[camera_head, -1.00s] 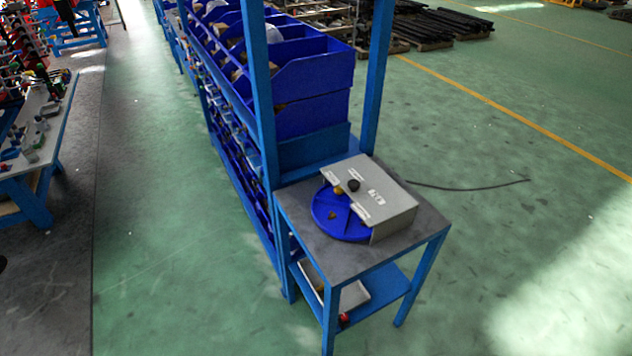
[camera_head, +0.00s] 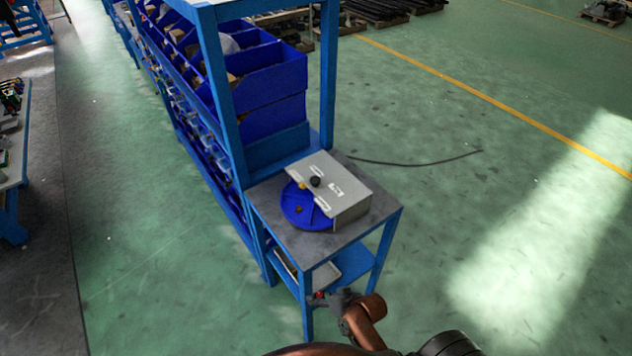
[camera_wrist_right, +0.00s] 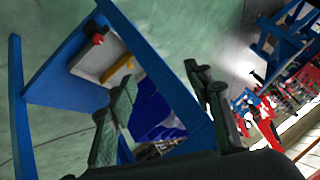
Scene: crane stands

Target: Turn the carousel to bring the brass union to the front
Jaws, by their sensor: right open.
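The carousel is a blue disc (camera_head: 292,218) on a small grey-topped table, partly hidden under a grey cover box (camera_head: 345,193). A small brownish piece (camera_head: 298,209) sits on the open front part of the disc. I cannot tell which piece is the brass union. My right gripper (camera_head: 322,298) is by the table's front, lower than its top and apart from the disc. In the right wrist view its fingers (camera_wrist_right: 160,76) are spread and empty. My left gripper is out of view.
The table's grey top (camera_head: 355,228) stands on blue legs, with a light tray (camera_head: 290,268) on its lower shelf. A blue rack with bins (camera_head: 270,75) adjoins it behind. A dark cable (camera_head: 410,165) lies on the floor. Floor to the right is clear.

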